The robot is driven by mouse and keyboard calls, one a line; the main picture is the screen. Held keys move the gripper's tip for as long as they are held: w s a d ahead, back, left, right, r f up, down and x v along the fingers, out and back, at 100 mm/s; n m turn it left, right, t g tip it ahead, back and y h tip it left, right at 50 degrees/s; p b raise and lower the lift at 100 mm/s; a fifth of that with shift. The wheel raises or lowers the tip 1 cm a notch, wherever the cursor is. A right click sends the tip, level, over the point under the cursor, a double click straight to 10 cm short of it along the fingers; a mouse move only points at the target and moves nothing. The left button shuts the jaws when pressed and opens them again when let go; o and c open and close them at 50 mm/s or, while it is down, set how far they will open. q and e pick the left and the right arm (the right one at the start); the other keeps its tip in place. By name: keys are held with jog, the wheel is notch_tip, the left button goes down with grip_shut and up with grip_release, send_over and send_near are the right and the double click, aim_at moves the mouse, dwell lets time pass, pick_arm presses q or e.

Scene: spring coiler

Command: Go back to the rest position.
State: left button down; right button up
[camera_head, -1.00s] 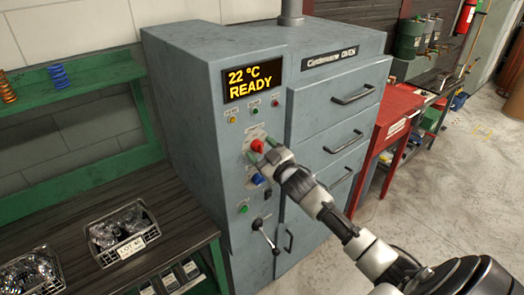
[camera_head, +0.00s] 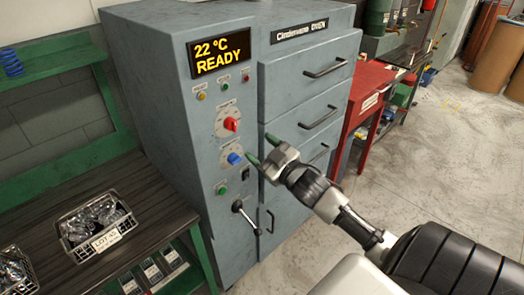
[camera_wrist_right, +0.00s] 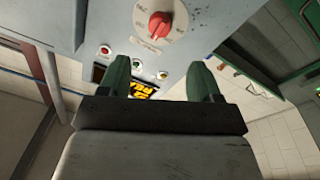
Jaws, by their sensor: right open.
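My right gripper (camera_head: 263,150) is open and empty, with green fingertips, in front of the grey oven (camera_head: 150,110). In the head view it is right of the red knob (camera_head: 231,124) and the blue knob (camera_head: 234,158), overlapping neither. In the right wrist view the gripper (camera_wrist_right: 160,78) shows its two fingers spread apart. The red knob on its pale dial (camera_wrist_right: 158,24) lies beyond the fingers there, apart from them. The oven display (camera_head: 220,52) reads 22 °C READY. My left gripper is not in view.
A dark bench (camera_head: 100,182) with wire baskets of parts (camera_head: 98,226) stands on the left, below a green shelf (camera_head: 50,65). A lever (camera_head: 245,217) sticks out low on the oven. A red cabinet (camera_head: 372,85) stands at right. The floor (camera_head: 430,150) there is open.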

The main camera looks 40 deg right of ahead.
dwell(0.4)
jog(key=s+f+m+g+h, duration=0.1)
jog(key=s+f+g, duration=0.2)
jog(key=f, duration=0.9)
jog(key=s+f+m+g+h, duration=0.1)
jog(key=s+f+g, duration=0.2)
jog(key=f, duration=1)
jog(key=s+f+m+g+h, duration=0.1)
jog(key=s+f+g, duration=0.25)
jog(key=f, duration=0.85)
jog(key=s+a+f+g+y+b, duration=0.1)
jog(key=s+a+f+g, duration=0.35)
jog(key=s+f, duration=0.9)
jog(key=s+a+f+g, duration=0.1)
jog(key=s+a+f, duration=0.2)
jog(key=s, duration=0.3)
jog(key=s+a+f+g, duration=0.2)
jog(key=s+a+f, duration=0.1)
jog(key=s, duration=0.4)
jog(key=s+a+f+g+y, duration=0.1)
jog(key=s+a+f, duration=0.2)
jog(key=s, duration=0.3)
jog(key=shift+s+a+f+b, duration=0.25)
jog(key=shift+a+b, duration=0.1)
jog(key=shift+a, duration=0.3)
